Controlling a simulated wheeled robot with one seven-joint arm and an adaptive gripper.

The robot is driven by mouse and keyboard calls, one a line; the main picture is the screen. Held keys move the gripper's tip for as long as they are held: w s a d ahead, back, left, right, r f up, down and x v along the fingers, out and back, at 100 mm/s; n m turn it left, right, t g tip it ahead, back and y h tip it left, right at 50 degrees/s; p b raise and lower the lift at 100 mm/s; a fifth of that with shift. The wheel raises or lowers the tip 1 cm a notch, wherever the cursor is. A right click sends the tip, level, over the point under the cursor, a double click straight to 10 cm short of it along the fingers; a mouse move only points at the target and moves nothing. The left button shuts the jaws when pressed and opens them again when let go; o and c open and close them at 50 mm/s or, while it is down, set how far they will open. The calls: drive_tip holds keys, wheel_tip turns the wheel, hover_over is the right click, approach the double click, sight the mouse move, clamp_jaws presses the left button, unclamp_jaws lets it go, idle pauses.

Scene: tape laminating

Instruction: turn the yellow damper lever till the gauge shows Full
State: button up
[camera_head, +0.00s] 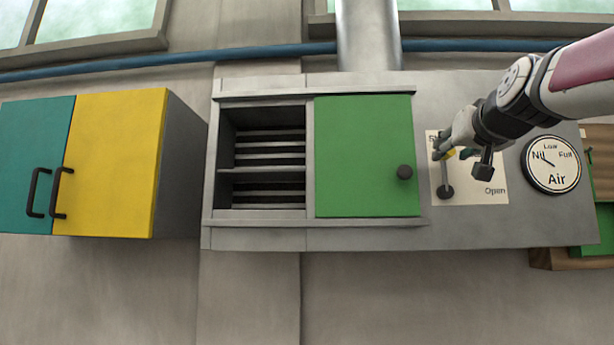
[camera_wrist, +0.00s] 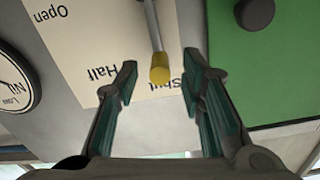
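The damper lever is a grey rod with a yellow tip (camera_wrist: 160,74). It stands near upright over its dark pivot (camera_head: 445,191), its tip at the Shut mark on the cream plate (camera_head: 484,195). In the wrist view the yellow tip lies between the two spread fingers of my gripper (camera_wrist: 160,92), with gaps on both sides. In the head view my gripper (camera_head: 443,150) partly covers the lever tip and the upper plate. The round Air gauge (camera_head: 551,163) is right of the plate, and its needle points up-left toward Nil.
A green door (camera_head: 362,160) with a dark round knob (camera_head: 404,172) is left of the plate. Open grey shelves (camera_head: 269,170) are further left. A yellow cabinet door (camera_head: 112,160) is at far left. A blue pipe (camera_head: 250,52) runs along the wall above.

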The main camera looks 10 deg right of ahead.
sight(447, 159)
drive_tip(key=shift+x, duration=2)
clamp_jaws()
